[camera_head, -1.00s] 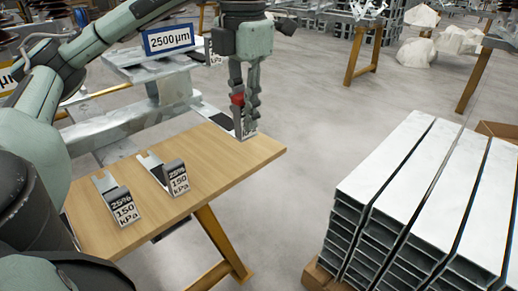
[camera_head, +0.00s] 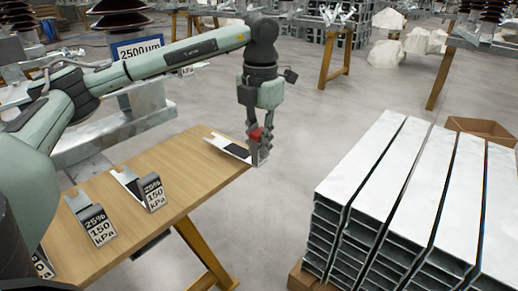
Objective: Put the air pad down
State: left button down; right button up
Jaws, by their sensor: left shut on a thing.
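My left gripper (camera_head: 260,148) points down at the far right corner of the wooden table (camera_head: 180,178). It is shut on an air pad (camera_head: 226,146), a flat metal plate with a dark patch and an upright end. The fingers hold the upright end and partly hide it. The plate reaches left from the fingers over the table corner. I cannot tell whether it touches the wood. Similar pads marked "25% 150 kPa" stand on the table: one in the middle (camera_head: 153,192), one nearer (camera_head: 99,227), and one partly cut off at lower left (camera_head: 42,265). My right gripper is not in view.
A stack of long metal channels (camera_head: 365,165) stands on the floor to the right. A metal frame with a "2500 µm" sign (camera_head: 138,46) is behind the table. Clear floor lies between table and stack.

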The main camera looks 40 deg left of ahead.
pick_arm(q)
jog(key=shift+f, duration=0.9)
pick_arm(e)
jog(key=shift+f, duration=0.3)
pick_arm(q)
jog(key=shift+f, duration=0.1)
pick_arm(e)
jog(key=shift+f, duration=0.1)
pick_arm(q)
jog(key=shift+f, duration=0.1)
jog(key=c, duration=1.5)
grip_release()
jog(key=shift+o, duration=0.2)
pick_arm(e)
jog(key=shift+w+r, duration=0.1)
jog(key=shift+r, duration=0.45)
pick_arm(q)
jog(key=shift+r, duration=0.2)
